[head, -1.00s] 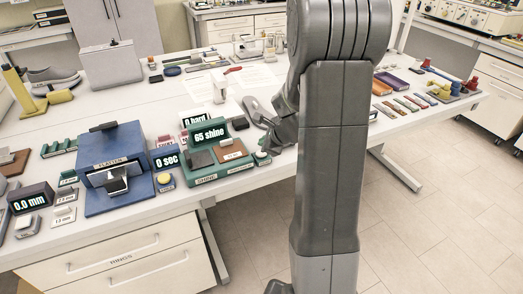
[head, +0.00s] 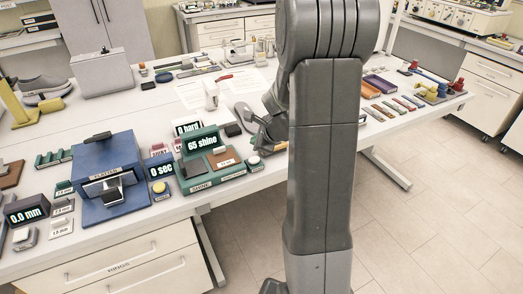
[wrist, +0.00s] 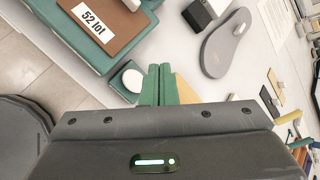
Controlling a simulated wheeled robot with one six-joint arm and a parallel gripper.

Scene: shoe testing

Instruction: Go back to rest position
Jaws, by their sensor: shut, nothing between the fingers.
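My gripper (wrist: 158,84) points at the bench in the wrist view, its two green fingers together with nothing between them. In the head view my grey arm stands at centre right and hides part of the bench. The wrist end shows just left of it, low over the bench beside the green shine tester (head: 205,180). The tester's display reads "65 shine". In the wrist view the fingers are close to the tester's white round button (wrist: 132,80). I cannot tell whether they touch anything.
A grey insole (wrist: 225,43) and a black block (wrist: 197,14) lie near the fingers. The blue flatten press (head: 108,170) stands left of the tester. The white bench (head: 50,135) has drawers below its front edge. Floor (head: 440,200) at the right is clear.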

